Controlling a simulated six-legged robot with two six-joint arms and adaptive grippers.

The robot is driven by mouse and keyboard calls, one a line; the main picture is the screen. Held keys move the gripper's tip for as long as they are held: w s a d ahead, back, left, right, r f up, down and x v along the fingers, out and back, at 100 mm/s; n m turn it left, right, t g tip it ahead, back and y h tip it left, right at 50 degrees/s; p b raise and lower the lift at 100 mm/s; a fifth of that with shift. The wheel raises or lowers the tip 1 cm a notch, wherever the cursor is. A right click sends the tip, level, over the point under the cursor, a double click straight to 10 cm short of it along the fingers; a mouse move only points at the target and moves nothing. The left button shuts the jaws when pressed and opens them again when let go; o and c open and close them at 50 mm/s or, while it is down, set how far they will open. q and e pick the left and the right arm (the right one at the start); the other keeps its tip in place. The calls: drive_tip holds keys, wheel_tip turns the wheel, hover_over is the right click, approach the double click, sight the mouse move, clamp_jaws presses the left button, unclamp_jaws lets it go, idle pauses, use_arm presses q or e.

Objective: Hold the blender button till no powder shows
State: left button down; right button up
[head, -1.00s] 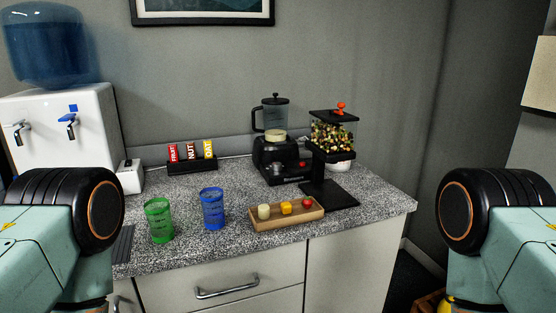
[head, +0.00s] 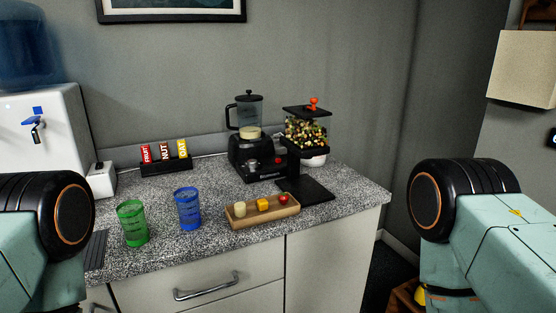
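The blender stands at the back of the speckled counter, with a black base (head: 255,158) and a clear jar (head: 248,117) with a black lid and handle. A pale layer shows at the bottom of the jar; whether it is powder or liquid I cannot tell. A small red button (head: 278,161) shows on the front of the base, with a silver knob beside it. Only upper parts of my two arms show, at the left and right edges. Neither of my grippers is in view.
A dispenser of colourful mix (head: 306,132) stands right of the blender. In front are a wooden tray (head: 263,216) with small food pieces, a blue cup (head: 188,208) and a green cup (head: 133,222). A bar rack (head: 166,166) and water cooler (head: 44,130) are left.

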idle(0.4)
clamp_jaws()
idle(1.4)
